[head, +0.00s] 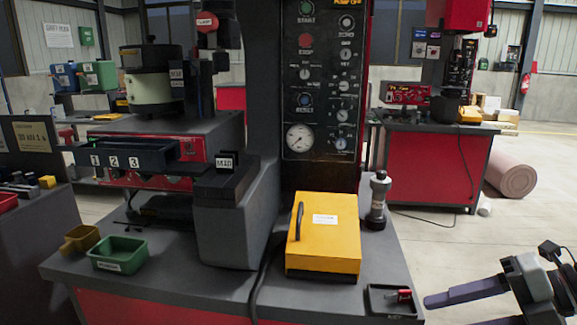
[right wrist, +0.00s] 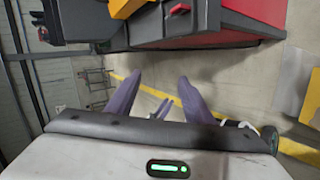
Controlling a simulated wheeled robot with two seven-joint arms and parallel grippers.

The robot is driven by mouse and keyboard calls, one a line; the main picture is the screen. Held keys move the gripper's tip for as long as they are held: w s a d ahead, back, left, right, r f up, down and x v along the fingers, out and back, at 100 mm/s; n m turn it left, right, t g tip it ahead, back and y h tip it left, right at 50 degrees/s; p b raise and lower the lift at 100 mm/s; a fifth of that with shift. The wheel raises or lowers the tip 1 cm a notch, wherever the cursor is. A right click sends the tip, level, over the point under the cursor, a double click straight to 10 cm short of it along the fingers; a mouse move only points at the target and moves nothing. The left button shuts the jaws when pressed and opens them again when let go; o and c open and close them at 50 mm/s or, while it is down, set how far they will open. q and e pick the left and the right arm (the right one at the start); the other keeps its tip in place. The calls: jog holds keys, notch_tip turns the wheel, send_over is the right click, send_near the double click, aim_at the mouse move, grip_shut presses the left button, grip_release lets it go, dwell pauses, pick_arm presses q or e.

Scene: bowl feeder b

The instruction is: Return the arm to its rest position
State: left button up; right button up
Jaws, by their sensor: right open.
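My right gripper (head: 466,305) shows at the lower right of the head view, beside the machine's bench and clear of it. Its fingers are spread and nothing is between them. In the right wrist view my right gripper (right wrist: 150,100) has its two purple-grey fingers apart over bare floor. My left gripper is not in the head view.
The bench holds a yellow box (head: 325,240), a small black tray (head: 392,302) with a red-handled item, a dark cylinder (head: 378,200) and a green bin (head: 119,253). A control panel (head: 322,80) rises behind. Open floor (head: 460,250) lies right of the bench.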

jog(key=s+a+f+m+t+h+p, duration=0.2)
jog(key=f+m+t+h, duration=0.45)
jog(key=f+m, duration=1.25)
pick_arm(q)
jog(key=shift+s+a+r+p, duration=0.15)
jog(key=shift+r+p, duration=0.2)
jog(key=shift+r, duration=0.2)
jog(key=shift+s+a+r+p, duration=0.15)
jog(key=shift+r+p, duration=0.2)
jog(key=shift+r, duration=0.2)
pick_arm(e)
jog(key=s+a+f+m+g, duration=0.3)
jog(key=s+a+f+m, duration=0.5)
jog(key=s+a+f, duration=0.2)
jog(key=s+a+h, duration=0.1)
jog(key=s+a, duration=0.1)
jog(key=shift+s+a+f+m, duration=0.15)
jog(key=shift+s+f+m, duration=0.15)
jog(key=shift+s+f, duration=0.1)
